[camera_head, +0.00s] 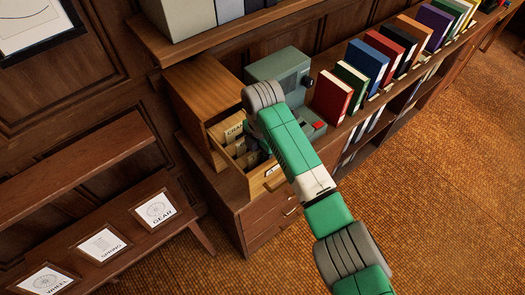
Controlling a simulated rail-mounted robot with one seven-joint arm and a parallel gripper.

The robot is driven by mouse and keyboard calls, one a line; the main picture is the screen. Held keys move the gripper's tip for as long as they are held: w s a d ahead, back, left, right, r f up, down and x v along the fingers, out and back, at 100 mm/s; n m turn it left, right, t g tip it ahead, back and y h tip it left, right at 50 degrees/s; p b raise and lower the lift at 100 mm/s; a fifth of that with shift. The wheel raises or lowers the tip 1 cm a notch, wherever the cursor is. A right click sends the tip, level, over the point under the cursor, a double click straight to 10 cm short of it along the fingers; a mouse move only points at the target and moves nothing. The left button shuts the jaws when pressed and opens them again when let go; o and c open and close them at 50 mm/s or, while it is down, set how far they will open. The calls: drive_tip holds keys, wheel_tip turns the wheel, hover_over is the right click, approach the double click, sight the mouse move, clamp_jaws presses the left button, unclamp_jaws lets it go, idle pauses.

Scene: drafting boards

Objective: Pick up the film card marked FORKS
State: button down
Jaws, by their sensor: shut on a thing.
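A wooden card drawer (271,182) stands open in the cabinet behind and left of my arm. Several cards stand in it; one tab (234,132) begins with "CRA", and the rest of its text is hidden. I cannot read FORKS on any card. My green and grey arm reaches from the bottom right up to the drawer and covers part of it. My gripper does not show; it is hidden behind the arm, so I cannot see what is in it.
A grey-green machine (279,66) with a black knob stands behind my arm. A row of books (367,62) fills the shelf to the right. Framed cards marked GEAR (156,210), SPRING (102,243) and WHEEL (46,279) lean at lower left. The floor at right is clear.

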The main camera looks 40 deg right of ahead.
drive_tip(key=shift+r, duration=0.1)
drive_tip(key=shift+r+p, duration=0.25)
drive_tip(key=shift+p, duration=0.3)
wheel_tip(320, 180, up, 12)
drive_tip(key=p, duration=1)
drive_tip(key=shift+p, duration=0.4)
